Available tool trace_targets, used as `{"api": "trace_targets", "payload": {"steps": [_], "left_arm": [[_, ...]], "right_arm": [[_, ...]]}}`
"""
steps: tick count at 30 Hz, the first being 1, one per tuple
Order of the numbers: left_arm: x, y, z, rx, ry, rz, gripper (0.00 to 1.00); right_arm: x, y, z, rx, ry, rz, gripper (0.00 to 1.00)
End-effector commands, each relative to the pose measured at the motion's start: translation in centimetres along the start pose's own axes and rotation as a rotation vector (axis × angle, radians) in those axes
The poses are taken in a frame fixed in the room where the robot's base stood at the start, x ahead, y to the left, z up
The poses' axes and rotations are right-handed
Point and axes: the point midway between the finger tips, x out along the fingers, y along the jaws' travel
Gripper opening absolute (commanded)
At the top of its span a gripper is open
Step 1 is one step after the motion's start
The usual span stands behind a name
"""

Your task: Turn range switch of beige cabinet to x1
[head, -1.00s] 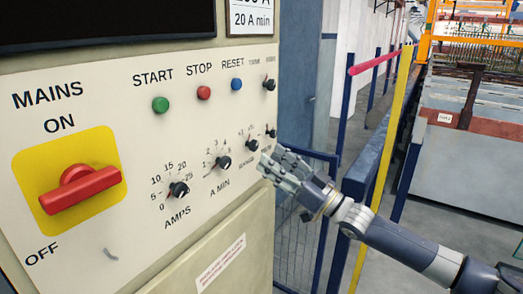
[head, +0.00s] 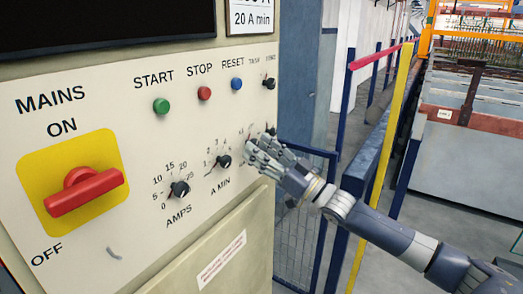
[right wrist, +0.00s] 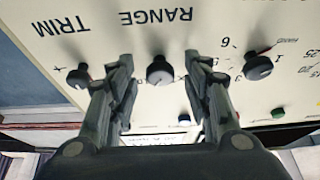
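The beige cabinet (head: 120,190) fills the left of the head view. In the right wrist view, which is upside down, the dark round range switch (right wrist: 160,70) sits by the word RANGE, between the two fingers of my right gripper (right wrist: 162,66). The fingers are apart, one on each side of the knob; I see gaps and cannot confirm contact. The switch's marks are mostly hidden by the fingers, and its setting cannot be read. In the head view my right gripper (head: 258,150) covers the range switch. My left gripper is not in view.
The trim knob (right wrist: 78,78) and the A MIN knob (right wrist: 258,66) flank the range switch closely. The AMPS knob (head: 179,189), red mains switch (head: 83,190) and blue reset button (head: 236,84) share the panel. A blue mesh fence (head: 300,220) stands right of the cabinet.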

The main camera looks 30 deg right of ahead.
Motion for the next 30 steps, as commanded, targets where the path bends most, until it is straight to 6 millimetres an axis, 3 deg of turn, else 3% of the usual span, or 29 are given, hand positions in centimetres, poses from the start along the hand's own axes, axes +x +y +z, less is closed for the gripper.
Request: {"api": "trace_targets", "payload": {"steps": [1,6,20,30], "left_arm": [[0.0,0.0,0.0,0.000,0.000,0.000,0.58],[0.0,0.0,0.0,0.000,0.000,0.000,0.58],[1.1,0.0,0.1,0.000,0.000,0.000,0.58],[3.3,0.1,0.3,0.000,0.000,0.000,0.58]], "right_arm": [[0.0,0.0,0.0,0.000,0.000,0.000,0.34],[0.0,0.0,0.0,0.000,0.000,0.000,0.01],[-0.1,0.1,0.2,-0.074,-0.001,-0.031,0.01],[-0.1,0.5,0.1,-0.324,0.001,-0.133,0.01]]}}
